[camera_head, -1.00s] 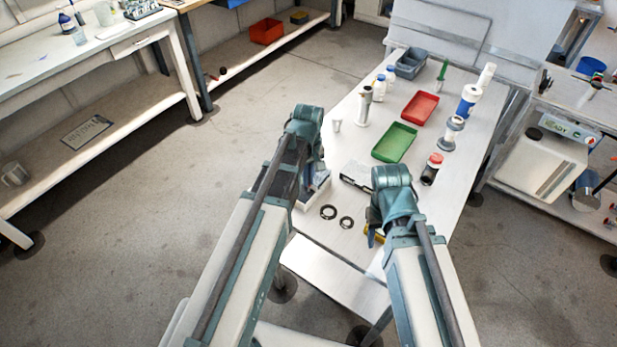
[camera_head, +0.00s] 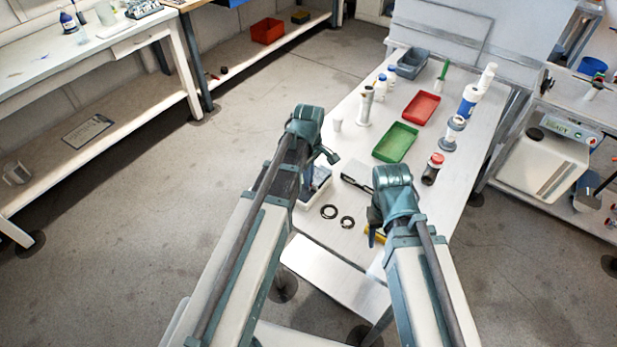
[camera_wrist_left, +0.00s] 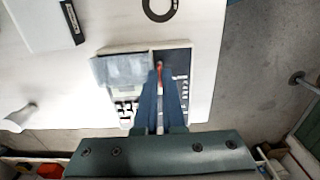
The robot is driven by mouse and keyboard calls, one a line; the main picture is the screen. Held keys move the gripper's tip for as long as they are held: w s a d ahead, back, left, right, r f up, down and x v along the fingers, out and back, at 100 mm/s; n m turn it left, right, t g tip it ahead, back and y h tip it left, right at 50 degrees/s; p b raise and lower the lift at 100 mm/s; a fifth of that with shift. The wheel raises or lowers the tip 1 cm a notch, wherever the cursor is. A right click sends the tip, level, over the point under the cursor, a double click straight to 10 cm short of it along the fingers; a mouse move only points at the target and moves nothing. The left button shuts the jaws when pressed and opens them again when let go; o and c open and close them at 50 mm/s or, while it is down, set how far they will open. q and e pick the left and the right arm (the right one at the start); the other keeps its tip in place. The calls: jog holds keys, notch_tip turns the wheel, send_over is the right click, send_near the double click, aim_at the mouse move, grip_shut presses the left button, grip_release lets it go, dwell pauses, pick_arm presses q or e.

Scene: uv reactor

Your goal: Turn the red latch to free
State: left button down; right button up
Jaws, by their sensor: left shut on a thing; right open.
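The red latch (camera_wrist_left: 159,66) shows as a small red piece at the tips of my left gripper in the left wrist view. My left gripper (camera_wrist_left: 160,76) is shut on it, and its fingers hide most of it. The latch sits at a white-rimmed case (camera_wrist_left: 196,95) with a grey panel and a dark section. In the head view the case (camera_head: 325,182) is partly hidden behind my left arm. My right gripper (camera_head: 372,238) is open near a yellow thing (camera_head: 377,231) at the table's front, and is partly hidden by its own arm.
Two black rings (camera_head: 329,212) lie right of the case. A white block with a black edge (camera_head: 356,174), a green tray (camera_head: 396,143), a red tray (camera_head: 422,107) and several bottles stand farther back on the table.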

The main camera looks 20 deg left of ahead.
dwell(0.3)
pick_arm(q)
jog(key=c, duration=1)
grip_release()
jog(key=shift+r, duration=0.1)
pick_arm(e)
jog(key=shift+r, duration=0.1)
pick_arm(q)
notch_tip(320, 180, up, 14)
jog(key=p, duration=1.3)
jog(key=shift+f+p, duration=0.2)
jog(key=shift+p, duration=0.2)
pick_arm(e)
notch_tip(320, 180, up, 14)
jog(key=shift+f, duration=0.25)
